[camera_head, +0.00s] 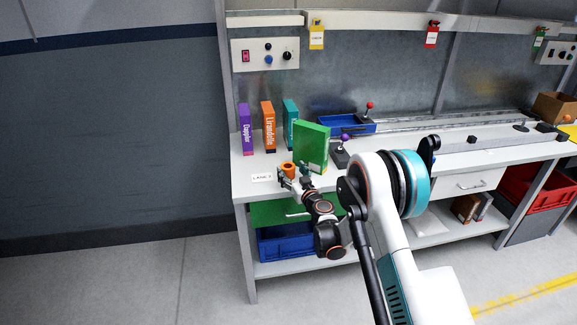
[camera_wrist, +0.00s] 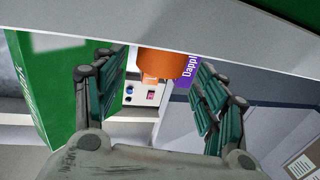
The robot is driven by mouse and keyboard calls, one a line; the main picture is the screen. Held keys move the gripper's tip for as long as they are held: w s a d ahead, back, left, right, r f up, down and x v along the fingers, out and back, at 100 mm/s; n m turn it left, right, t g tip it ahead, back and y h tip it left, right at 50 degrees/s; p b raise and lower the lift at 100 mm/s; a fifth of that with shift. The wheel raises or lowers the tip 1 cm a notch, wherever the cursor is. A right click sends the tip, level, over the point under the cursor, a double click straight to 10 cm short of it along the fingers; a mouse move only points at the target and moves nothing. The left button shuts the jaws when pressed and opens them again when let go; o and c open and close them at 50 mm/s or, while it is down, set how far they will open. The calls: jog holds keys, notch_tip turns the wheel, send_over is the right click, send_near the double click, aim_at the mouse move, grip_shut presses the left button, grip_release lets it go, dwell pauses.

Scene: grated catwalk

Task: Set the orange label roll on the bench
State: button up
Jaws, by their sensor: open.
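The orange label roll (camera_head: 288,169) is at the front edge of the bench (camera_head: 400,168), beside the white LANE 2 card, and appears to stand on the bench top. My gripper (camera_head: 296,176) is at the bench's front edge, right by the roll. In the wrist view, which looks upside down, the roll (camera_wrist: 168,64) shows between the two spread fingers of my gripper (camera_wrist: 150,95), with a clear gap to the left finger. Its end at the picture's top is hidden by a grey band. Whether the right finger touches it, I cannot tell.
A green box (camera_head: 311,146) stands close behind my gripper, to the right. Purple (camera_head: 245,130), orange (camera_head: 268,127) and teal (camera_head: 290,122) boxes stand behind the roll. A joystick (camera_head: 341,153) is right of the green box.

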jog(key=p+v, duration=0.2)
jog(key=v, duration=0.6)
jog(key=shift+r, duration=0.15)
jog(key=s+d+r+g, duration=0.25)
jog(key=s+r, duration=0.35)
jog(key=r, duration=0.5)
jog(key=s+d+r+g, duration=0.25)
jog(key=s+r, duration=0.25)
jog(key=r, duration=0.6)
jog(key=s+d+m+g+h, duration=0.1)
jog(key=s+d+h, duration=0.1)
jog(key=s+d, duration=0.4)
jog(key=s+d+m+g+h, duration=0.1)
jog(key=s+d, duration=0.5)
jog(key=s, duration=1.1)
jog(key=s+d+f+m+g+h, duration=0.1)
jog(key=s+d+h, duration=0.4)
jog(key=s, duration=0.6)
jog(key=shift+s+d+m+g, duration=0.4)
jog(key=shift+d+m+g, duration=0.1)
jog(key=shift+m, duration=0.7)
